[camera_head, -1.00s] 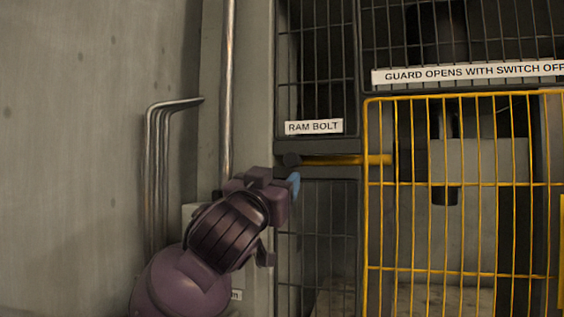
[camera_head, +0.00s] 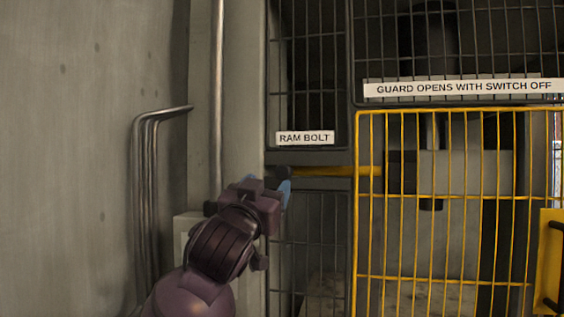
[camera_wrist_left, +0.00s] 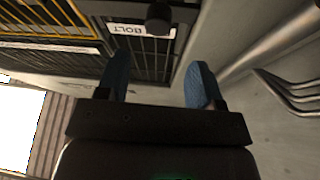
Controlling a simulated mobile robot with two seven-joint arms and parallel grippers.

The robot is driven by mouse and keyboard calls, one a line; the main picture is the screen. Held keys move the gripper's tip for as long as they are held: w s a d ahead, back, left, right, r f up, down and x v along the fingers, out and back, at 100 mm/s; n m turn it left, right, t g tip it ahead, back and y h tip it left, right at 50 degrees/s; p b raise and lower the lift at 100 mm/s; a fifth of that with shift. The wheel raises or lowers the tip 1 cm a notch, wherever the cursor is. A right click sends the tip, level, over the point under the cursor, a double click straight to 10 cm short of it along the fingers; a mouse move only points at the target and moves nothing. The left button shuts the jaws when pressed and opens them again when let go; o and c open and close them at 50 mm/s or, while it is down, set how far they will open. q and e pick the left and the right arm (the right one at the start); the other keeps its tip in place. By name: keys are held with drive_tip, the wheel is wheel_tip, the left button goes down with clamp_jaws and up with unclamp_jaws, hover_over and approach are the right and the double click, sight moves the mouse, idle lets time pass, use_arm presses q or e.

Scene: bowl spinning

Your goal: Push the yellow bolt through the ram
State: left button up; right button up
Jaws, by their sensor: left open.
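The yellow bolt (camera_head: 335,171) lies level across the dark frame below the "RAM BOLT" label (camera_head: 305,138). Its dark knob (camera_head: 283,173) is at the left end; its right end reaches a dark block (camera_head: 402,172) behind the yellow guard. My left gripper (camera_head: 267,184) is just below and left of the knob, open and empty. In the left wrist view the knob (camera_wrist_left: 158,18) shows beyond the open blue fingers (camera_wrist_left: 160,82), roughly between them and apart from them. Which part is the ram is not clear. My right gripper is not in view.
The yellow barred guard (camera_head: 445,196) stands right of the bolt, under a "GUARD OPENS WITH SWITCH OFF" sign (camera_head: 463,88). A yellow panel with a dark handle (camera_head: 551,262) is at the far right. Metal pipes (camera_head: 146,190) run along the concrete wall at left.

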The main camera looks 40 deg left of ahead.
sight(282, 174)
use_arm(q)
drive_tip(key=p+x, duration=0.1)
drive_tip(key=x, duration=0.1)
drive_tip(key=p+x, duration=0.1)
drive_tip(key=x, duration=0.2)
drive_tip(key=p+x, duration=0.2)
drive_tip(key=shift+w+f, duration=0.25)
drive_tip(key=shift+w, duration=0.15)
drive_tip(key=shift+x, duration=0.8)
drive_tip(key=shift+a+f, duration=0.1)
clamp_jaws()
